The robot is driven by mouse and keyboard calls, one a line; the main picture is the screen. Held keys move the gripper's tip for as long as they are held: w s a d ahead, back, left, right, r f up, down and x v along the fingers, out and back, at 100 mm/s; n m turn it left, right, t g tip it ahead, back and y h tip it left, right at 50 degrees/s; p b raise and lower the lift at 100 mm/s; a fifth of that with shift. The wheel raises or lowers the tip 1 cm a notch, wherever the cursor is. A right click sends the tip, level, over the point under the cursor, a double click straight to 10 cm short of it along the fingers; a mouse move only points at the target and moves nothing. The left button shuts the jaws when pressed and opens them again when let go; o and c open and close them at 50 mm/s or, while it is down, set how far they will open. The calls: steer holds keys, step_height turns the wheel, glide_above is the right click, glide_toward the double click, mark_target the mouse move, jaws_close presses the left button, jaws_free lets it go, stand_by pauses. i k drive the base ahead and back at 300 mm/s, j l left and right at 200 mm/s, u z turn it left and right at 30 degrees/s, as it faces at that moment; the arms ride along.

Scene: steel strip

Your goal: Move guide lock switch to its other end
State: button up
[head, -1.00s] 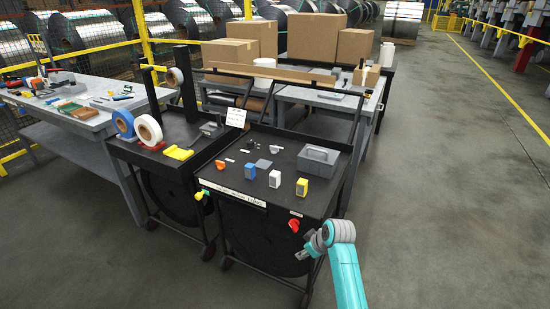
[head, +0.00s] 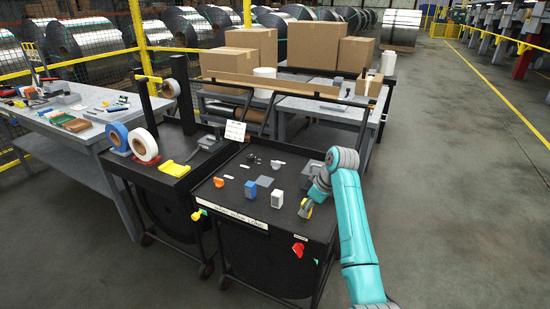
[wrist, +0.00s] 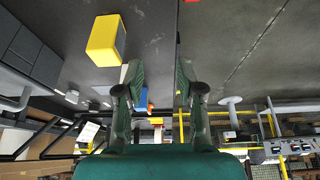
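Two small controls sit on the front edge of the black cart (head: 262,148); I cannot read which is the guide lock switch. The other is a red knob (head: 298,250) at the right, below a small label. My gripper is over the cart's right front part, beside the yellow block (head: 305,209), its fingers mostly hidden by the arm in the head view. In the wrist view my gripper (wrist: 160,85) has its fingers apart with nothing between them.
Blue (head: 250,190) and white (head: 277,198) blocks and small flat parts lie on the cart top. Tape rolls (head: 144,145) stand on the left cart. The floor (head: 460,200) at right is clear.

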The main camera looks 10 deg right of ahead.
mark_target(276, 166)
steer(key=i, duration=1.25)
